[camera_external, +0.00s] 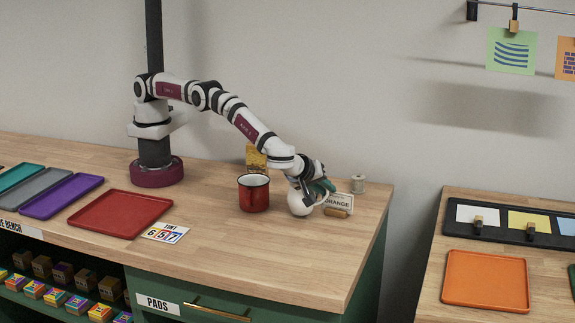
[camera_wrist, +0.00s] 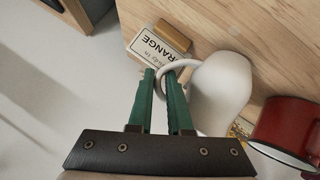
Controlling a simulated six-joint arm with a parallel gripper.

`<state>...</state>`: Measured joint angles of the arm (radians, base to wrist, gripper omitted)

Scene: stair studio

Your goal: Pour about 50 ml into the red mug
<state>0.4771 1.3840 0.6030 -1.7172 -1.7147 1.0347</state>
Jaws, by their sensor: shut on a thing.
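The red mug (camera_external: 254,196) stands upright on the wooden bench, with a dark rim. It also shows at the right edge of the wrist view (camera_wrist: 287,128). A white jug (camera_external: 301,204) is just right of the mug, apart from it. In the wrist view the jug (camera_wrist: 222,90) shows its rounded body and looped handle. My gripper (camera_external: 325,186) has green fingers, shut on the jug's handle in the wrist view (camera_wrist: 163,82). I cannot tell whether the jug touches the bench. The insides of jug and mug are not clearly seen.
An ORANGE card (camera_external: 338,201) in a wooden holder stands close right of the jug. A small spool (camera_external: 358,184) is behind it, near the bench's right edge. A yellow item (camera_external: 256,159) stands behind the mug. A red tray (camera_external: 120,213) and number card (camera_external: 165,232) lie left.

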